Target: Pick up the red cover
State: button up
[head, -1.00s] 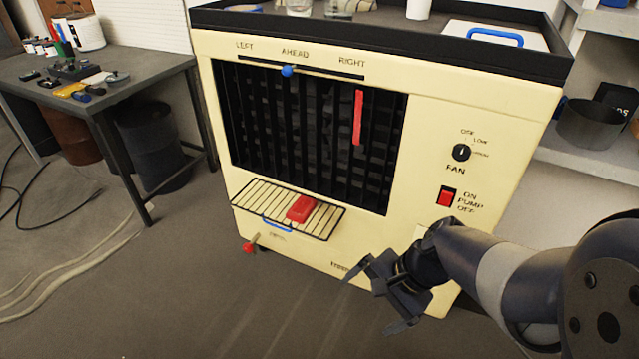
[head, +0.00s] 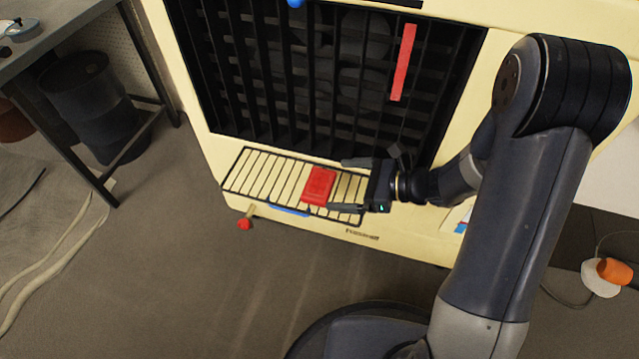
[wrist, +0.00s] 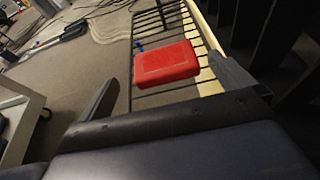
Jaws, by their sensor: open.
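The red cover (head: 318,186) is a small red block lying on the wire rack (head: 247,181) at the front of the cream cooler. It also shows in the wrist view (wrist: 166,62), ahead of the fingers. My gripper (head: 342,185) is open, just to the right of the cover, with its two fingers pointing left toward it. In the wrist view one finger (wrist: 95,107) is at the left and the other (wrist: 237,75) is at the right. The cover appears in front of the gap between them, and no grip on it shows.
The cooler's dark louvre grille (head: 290,80) rises behind the rack, with a red vertical strip (head: 403,62) on it. A red-handled tap (head: 245,222) sticks out below the rack. A workbench leg and a dark barrel (head: 92,105) stand at left.

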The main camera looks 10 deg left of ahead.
aim_at(317, 183)
jog(key=shift+x, duration=0.85)
jog(key=b+x, duration=0.1)
jog(key=x, duration=0.1)
jog(key=b+x, duration=0.1)
jog(key=x, duration=0.1)
jog(key=shift+w+f, duration=0.1)
jog(key=shift+f, duration=0.35)
jog(key=shift+a+f, duration=0.1)
jog(key=shift+a, duration=0.45)
jog(key=shift+c, duration=0.2)
jog(key=c, duration=0.9)
jog(key=shift+w+r, duration=0.1)
jog(key=shift+r, duration=0.1)
jog(key=shift+c, duration=0.7)
